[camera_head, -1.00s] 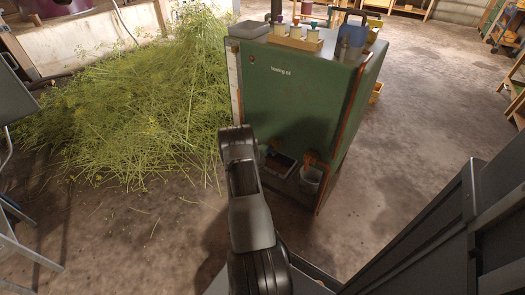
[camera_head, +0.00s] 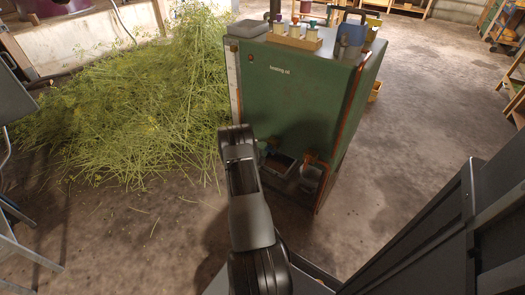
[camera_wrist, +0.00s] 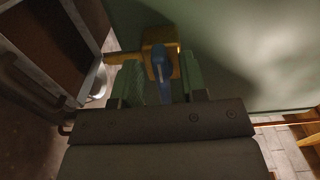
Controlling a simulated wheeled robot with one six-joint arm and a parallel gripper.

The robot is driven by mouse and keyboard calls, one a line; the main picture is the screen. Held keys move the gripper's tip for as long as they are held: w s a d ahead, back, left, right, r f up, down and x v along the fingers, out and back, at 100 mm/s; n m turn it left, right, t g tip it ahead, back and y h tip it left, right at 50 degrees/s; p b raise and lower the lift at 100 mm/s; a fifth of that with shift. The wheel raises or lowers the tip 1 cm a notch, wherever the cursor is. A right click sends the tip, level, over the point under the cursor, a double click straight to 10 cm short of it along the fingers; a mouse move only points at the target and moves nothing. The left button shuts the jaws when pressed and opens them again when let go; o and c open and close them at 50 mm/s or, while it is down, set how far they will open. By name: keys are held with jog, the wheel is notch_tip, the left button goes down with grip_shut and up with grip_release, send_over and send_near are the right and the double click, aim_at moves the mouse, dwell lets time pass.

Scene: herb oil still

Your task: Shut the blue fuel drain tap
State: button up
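The blue tap handle (camera_wrist: 161,73) shows in the wrist view, on a brass tap body (camera_wrist: 158,52) fixed to the green heating oil tank (camera_wrist: 215,35). My gripper (camera_wrist: 162,84) is open, with one greenish finger on each side of the handle. I see a gap on both sides, so it does not grip the handle. In the head view the green tank (camera_head: 298,98) stands upright in the middle.
A dark tray (camera_head: 280,167) and a small bucket (camera_head: 309,180) stand at the tank's foot. A blue can (camera_head: 351,36) and small containers stand on its top. A heap of green herbs (camera_head: 130,110) lies left. The floor at right (camera_head: 425,100) is clear.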

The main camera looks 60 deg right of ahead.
jog(key=shift+a, duration=0.15)
jog(key=a+p, duration=0.3)
jog(key=a, duration=1)
jog(key=shift+a+p, duration=0.35)
jog(key=shift+p, duration=0.05)
jog(key=shift+w, duration=0.1)
jog(key=s+a+r+m+g+y+p, duration=0.1)
jog(key=a+r+m+g+y+p, duration=0.15)
jog(key=r+m+p, duration=0.6)
jog(key=a+r+m+g+y+p, duration=0.15)
jog(key=a+r+m, duration=0.25)
jog(key=r, duration=1)
jog(key=s+a+r+m+g+y+p, duration=0.15)
jog(key=a+r+m+p, duration=0.35)
jog(key=r, duration=0.6)
jog(key=s+a+r+m+t+y+p, duration=0.2)
jog(key=a+r+m+t+y+p, duration=0.2)
jog(key=a+r+m, duration=0.5)
jog(key=s+a+r+m+t+y+p, duration=0.3)
jog(key=a+r+m+t+y+p, duration=0.2)
jog(key=a+r, duration=1)
notch_tip(320, 180, up, 3)
jog(key=m+y+p, duration=0.3)
jog(key=m+p, duration=0.2)
jog(key=shift+s+f+y+p, duration=0.2)
jog(key=shift+y+p, duration=0.15)
jog(key=shift+p, duration=0.05)
jog(key=shift+d, duration=0.25)
